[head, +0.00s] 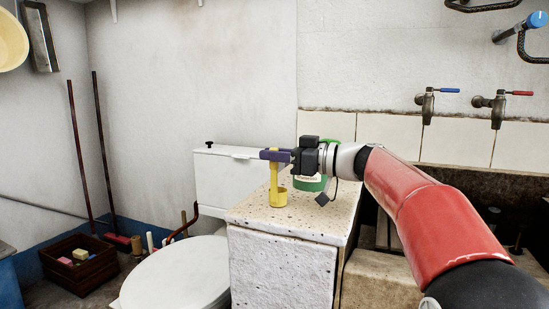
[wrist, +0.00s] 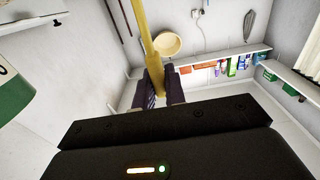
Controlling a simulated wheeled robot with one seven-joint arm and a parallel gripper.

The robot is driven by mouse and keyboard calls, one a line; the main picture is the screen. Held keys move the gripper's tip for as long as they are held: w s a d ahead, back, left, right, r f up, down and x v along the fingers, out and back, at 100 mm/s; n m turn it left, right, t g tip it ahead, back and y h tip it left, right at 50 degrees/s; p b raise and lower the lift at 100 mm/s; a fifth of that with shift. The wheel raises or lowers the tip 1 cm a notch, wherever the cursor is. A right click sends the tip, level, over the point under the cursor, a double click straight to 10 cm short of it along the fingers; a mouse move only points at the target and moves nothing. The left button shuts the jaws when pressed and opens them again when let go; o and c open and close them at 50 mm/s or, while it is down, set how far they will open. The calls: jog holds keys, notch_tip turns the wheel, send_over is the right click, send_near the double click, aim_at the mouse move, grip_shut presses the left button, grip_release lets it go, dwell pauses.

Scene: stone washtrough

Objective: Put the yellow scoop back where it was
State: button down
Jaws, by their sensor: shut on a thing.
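The yellow scoop (head: 278,196) hangs upright, cup down, at the front left of the speckled stone top. Its cup is at or just above the stone; I cannot tell whether it touches. My gripper (head: 274,155), with purple fingers, is shut on the upper end of its handle. In the wrist view the yellow handle (wrist: 149,38) runs up from between the fingers (wrist: 160,88). The place where the scoop was before is not marked in these frames.
A green and white container (head: 312,184) stands on the stone top (head: 300,226) behind my gripper, partly hidden by it. A toilet (head: 180,275) is at the left of the block. Two taps (head: 427,103) are on the right wall. A wooden crate (head: 82,278) sits on the floor.

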jog(key=shift+f+b, duration=0.25)
jog(key=shift+b, duration=0.05)
jog(key=c, duration=1.5)
grip_release()
jog(key=shift+o, duration=0.2)
jog(key=shift+r, duration=0.1)
jog(key=shift+r+p, duration=0.2)
jog(key=shift+p, duration=0.1)
jog(key=b+v, duration=0.1)
jog(key=v, duration=1.1)
